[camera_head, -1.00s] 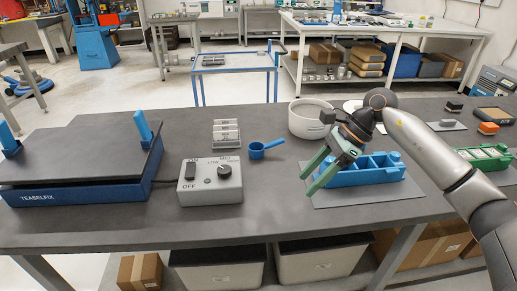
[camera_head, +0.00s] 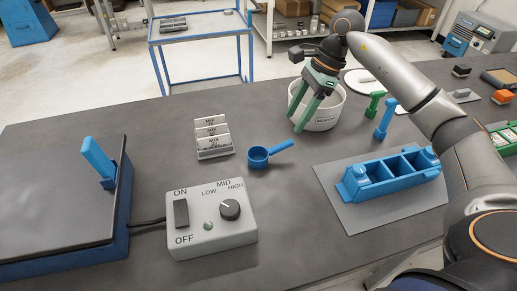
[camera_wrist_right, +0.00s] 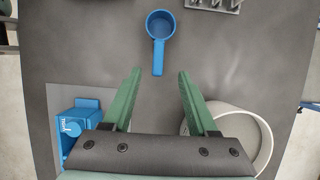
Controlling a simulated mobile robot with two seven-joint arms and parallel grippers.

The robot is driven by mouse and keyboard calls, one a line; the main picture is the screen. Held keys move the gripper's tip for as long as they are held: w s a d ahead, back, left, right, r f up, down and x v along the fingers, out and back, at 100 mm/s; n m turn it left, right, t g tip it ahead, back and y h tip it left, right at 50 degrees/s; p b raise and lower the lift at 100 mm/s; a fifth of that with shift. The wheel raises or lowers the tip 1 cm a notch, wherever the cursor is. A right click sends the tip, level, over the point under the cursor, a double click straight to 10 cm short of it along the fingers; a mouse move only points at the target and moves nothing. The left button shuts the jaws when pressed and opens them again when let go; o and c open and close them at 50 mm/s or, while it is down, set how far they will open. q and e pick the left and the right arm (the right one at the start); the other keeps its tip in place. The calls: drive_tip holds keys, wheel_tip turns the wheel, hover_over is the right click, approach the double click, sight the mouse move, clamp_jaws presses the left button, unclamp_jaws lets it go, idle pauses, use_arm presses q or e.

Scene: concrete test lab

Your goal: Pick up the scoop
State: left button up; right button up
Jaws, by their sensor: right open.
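The blue scoop (camera_head: 259,157) lies on the dark grey table in the head view, its cup at the left and its handle pointing right and slightly back. It also shows in the right wrist view (camera_wrist_right: 159,27), with its handle pointing toward the gripper. My right gripper (camera_head: 299,115) is open and empty in front of the white tub, to the right of and behind the scoop. In the right wrist view the gripper (camera_wrist_right: 159,75) has its green fingers spread, with the scoop beyond the tips, roughly centred between them. My left gripper is not in view.
A white tub (camera_head: 327,108) stands right beside my right gripper. A blue mould (camera_head: 374,182) sits on a grey mat at the right. A control box (camera_head: 211,233) stands in front of the scoop, and a card rack (camera_head: 214,148) stands left of it. Bare table surrounds the scoop.

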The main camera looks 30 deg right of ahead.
sight(277, 147)
drive_tip(key=x, duration=0.4)
drive_tip(key=shift+s+a+f, duration=0.15)
drive_tip(key=shift+a+f, duration=0.1)
drive_tip(key=shift+f, duration=0.05)
drive_tip(key=shift+a+p+x, duration=0.2)
drive_tip(key=shift+x, duration=1.35)
drive_tip(key=shift+a+p+x, duration=0.15)
drive_tip(key=shift+x, duration=1.4)
drive_tip(key=shift+r, duration=0.15)
clamp_jaws()
